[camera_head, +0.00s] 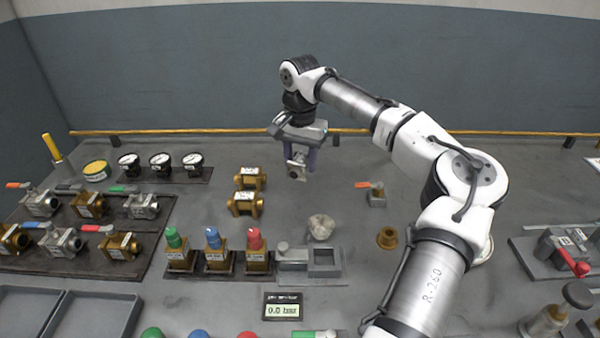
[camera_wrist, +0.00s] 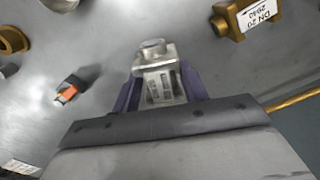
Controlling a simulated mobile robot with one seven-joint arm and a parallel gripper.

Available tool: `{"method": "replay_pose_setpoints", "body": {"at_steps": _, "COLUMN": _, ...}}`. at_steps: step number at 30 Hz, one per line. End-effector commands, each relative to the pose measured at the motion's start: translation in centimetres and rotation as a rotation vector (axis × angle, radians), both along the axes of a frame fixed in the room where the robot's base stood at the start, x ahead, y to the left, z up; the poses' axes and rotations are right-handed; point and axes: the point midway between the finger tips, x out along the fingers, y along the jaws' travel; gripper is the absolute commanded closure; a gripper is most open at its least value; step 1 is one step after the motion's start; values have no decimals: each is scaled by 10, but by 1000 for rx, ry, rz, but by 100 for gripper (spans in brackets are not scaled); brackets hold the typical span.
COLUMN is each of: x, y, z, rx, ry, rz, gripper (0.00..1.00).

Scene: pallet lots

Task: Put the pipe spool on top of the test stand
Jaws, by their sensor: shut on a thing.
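My gripper (camera_head: 301,158) is shut on a silver flanged piece with a pale label, apparently the pipe spool (camera_head: 297,170). It hangs above the back middle of the table, clear of it. In the wrist view the spool (camera_wrist: 155,78) sits between the purple fingers, its far end sticking out past them. A low grey fixture with a square recess (camera_head: 325,258), apparently the test stand, is at the front middle, beside the pressure display (camera_head: 283,306) reading 0.0 bar. The recess looks empty. My gripper is behind this fixture and slightly left of it.
Two brass pieces (camera_head: 245,204) stand left of my gripper. Capped brass valves (camera_head: 213,255) stand in a row left of the fixture. A pale round knob (camera_head: 321,227) is just behind it. A small orange-handled valve (camera_head: 377,196) and a brass flange (camera_head: 387,238) are to the right.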

Motion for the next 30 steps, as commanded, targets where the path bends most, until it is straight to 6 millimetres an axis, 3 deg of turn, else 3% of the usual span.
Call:
{"method": "replay_pose_setpoints", "body": {"at_steps": 12, "x": 0, "y": 1, "z": -45, "rx": 1, "ry": -1, "rz": 2, "gripper": 92}}
{"method": "replay_pose_setpoints", "body": {"at_steps": 23, "x": 0, "y": 1, "z": -49, "rx": 1, "ry": -1, "rz": 1, "gripper": 92}}
{"method": "replay_pose_setpoints", "body": {"at_steps": 24, "x": 0, "y": 0, "z": -49, "rx": 0, "ry": -1, "rz": 1, "gripper": 51}}
{"method": "replay_pose_setpoints", "body": {"at_steps": 28, "x": 0, "y": 0, "z": -49, "rx": 0, "ry": -1, "rz": 1, "gripper": 35}}
{"method": "replay_pose_setpoints", "body": {"at_steps": 30, "x": 0, "y": 0, "z": -49, "rx": 0, "ry": -1, "rz": 1, "gripper": 35}}
